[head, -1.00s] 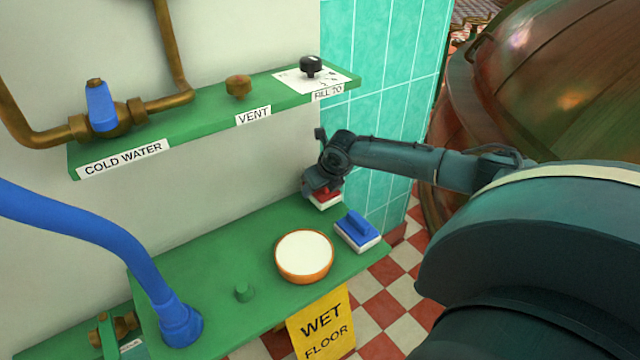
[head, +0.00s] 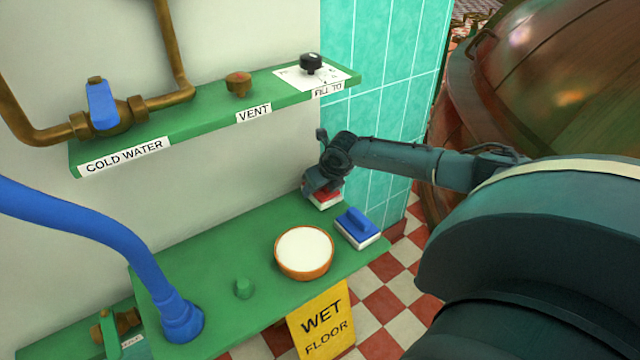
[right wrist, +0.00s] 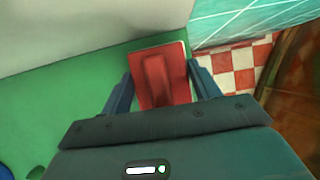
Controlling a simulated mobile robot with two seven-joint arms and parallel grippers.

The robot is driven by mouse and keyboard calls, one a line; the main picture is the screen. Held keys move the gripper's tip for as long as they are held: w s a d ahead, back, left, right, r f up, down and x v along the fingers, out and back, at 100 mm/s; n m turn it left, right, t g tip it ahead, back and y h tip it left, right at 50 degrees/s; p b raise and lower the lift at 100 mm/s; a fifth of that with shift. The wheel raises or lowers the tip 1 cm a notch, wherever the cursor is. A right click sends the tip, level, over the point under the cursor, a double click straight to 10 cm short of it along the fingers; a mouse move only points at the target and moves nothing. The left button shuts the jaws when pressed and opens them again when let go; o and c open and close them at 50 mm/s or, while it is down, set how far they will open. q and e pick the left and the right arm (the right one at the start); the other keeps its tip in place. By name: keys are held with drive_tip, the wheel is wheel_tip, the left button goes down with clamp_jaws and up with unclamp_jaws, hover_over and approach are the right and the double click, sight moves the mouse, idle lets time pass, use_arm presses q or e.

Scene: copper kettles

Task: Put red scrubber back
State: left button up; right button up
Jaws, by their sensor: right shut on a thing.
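The red scrubber (head: 327,197), red on top with a white pad below, is at the back right end of the lower green shelf (head: 215,247). My right gripper (head: 322,190) is above it, pointing down, and is shut on it. In the right wrist view the red scrubber (right wrist: 160,75) lies between the two fingers of the gripper (right wrist: 160,88), near the shelf's end. I cannot tell whether its pad touches the shelf. My left gripper is not in view.
A blue scrubber (head: 357,228) stands just in front, beside an orange bowl (head: 304,273) with white contents. The upper shelf (head: 205,119) with knobs overhangs behind. A copper kettle (head: 560,75) stands at right.

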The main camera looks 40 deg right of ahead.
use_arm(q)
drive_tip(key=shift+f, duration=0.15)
use_arm(e)
drive_tip(key=shift+f, duration=0.45)
drive_tip(key=o, duration=1.1)
drive_tip(key=shift+s+r, duration=0.15)
drive_tip(key=shift+r, duration=0.25)
use_arm(q)
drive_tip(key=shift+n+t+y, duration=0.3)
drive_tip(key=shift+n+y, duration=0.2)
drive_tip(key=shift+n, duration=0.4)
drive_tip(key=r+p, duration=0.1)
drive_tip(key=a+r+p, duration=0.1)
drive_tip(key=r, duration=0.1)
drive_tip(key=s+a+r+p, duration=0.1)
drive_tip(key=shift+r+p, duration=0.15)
drive_tip(key=shift+p, duration=0.15)
use_arm(e)
drive_tip(key=v, duration=1.2)
drive_tip(key=shift+r, duration=0.15)
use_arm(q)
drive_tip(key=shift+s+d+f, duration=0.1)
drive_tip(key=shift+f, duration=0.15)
use_arm(e)
drive_tip(key=shift+s, duration=0.1)
